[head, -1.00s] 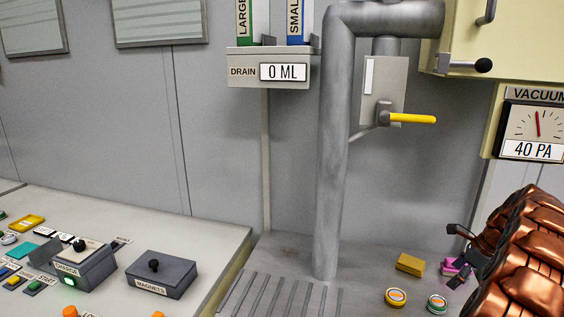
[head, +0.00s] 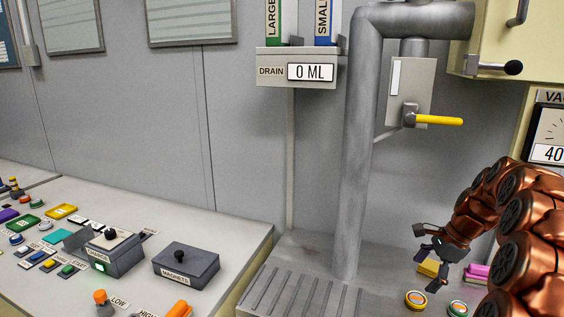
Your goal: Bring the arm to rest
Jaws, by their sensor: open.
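My gripper (head: 427,270) is at the lower right of the head view, at the end of my copper-coloured arm. It is open, with dark fingers and nothing visible between them. It hangs over the counter, in front of a yellow block (head: 428,268) that it partly hides. Whether it touches the block cannot be told. A pink block (head: 477,272) lies to its right, partly covered by my arm.
A control desk (head: 225,225) with buttons and a magnets box (head: 185,264) fills the left.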

